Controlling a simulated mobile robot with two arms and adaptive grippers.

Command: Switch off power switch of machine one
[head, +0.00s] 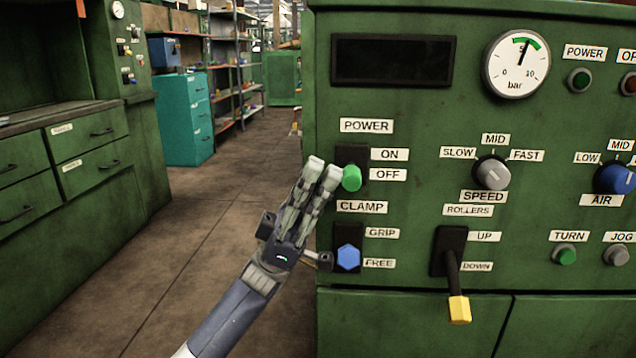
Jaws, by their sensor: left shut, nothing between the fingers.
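The power switch (352,178) is a green knob on a black plate, under a POWER label on the green machine (400,105). Its knob sits at the lower part of the plate, level with the OFF label (388,175) and below the ON label (389,154). My left gripper (323,169) is shut and empty. Its fingertips are just left of the green knob; I cannot tell whether they touch it. My right gripper is not in view. No machine number shows.
Below the power switch is a blue clamp knob (348,257). To the right are a grey speed knob (491,173), a yellow-tipped roller lever (459,308) and a blue air knob (614,179). Green drawers (90,165) stand at left, with open floor (190,240) between.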

